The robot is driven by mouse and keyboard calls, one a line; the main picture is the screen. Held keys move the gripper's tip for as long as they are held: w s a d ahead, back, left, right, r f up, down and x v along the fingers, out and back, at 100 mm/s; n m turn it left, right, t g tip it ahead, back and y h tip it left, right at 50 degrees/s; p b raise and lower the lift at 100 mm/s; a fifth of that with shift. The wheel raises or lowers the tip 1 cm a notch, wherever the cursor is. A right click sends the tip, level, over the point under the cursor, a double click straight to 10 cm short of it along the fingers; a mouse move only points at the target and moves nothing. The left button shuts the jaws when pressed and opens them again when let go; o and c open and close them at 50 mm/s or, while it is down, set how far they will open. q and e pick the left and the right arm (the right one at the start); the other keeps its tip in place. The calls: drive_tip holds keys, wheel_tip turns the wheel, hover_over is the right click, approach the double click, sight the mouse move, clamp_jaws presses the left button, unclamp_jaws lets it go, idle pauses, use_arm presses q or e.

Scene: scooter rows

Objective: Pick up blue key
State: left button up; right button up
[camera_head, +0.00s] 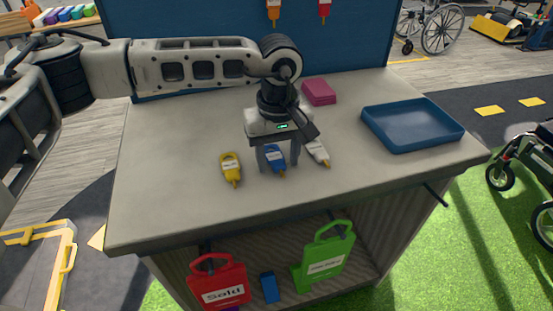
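The blue key (274,155) lies on the grey counter top, between a yellow key (231,168) on its left and a white key (317,152) on its right. My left gripper (277,163) points down over the blue key. Its two fingers stand apart, one on each side of the key. I cannot tell whether either finger touches it. My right gripper is not in view.
A blue tray (455,131) sits at the counter's right, and a pink box (319,92) at the back. A blue panel (340,35) rises behind with orange and red keys hanging. Red (218,283) and green (326,258) signs are on the shelf below. The counter's front left is clear.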

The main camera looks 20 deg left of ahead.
sight(278, 162)
use_arm(q)
drive_tip(key=c, duration=0.7)
drive_tip(key=shift+r, duration=0.2)
drive_tip(key=shift+r, duration=0.25)
wheel_tip(278, 162, up, 2)
drive_tip(key=shift+r, duration=0.15)
drive_tip(key=s+d+r+b, duration=0.1)
drive_tip(key=s+d+r, duration=0.1)
drive_tip(key=s+r, duration=0.1)
drive_tip(key=s+d+r+b, duration=0.1)
drive_tip(key=s+d+r, duration=0.2)
drive_tip(key=s, duration=0.1)
drive_tip(key=s+d+r+b, duration=0.1)
drive_tip(key=s+d+r, duration=0.2)
drive_tip(key=s+r, duration=0.1)
drive_tip(key=shift+s, duration=0.35)
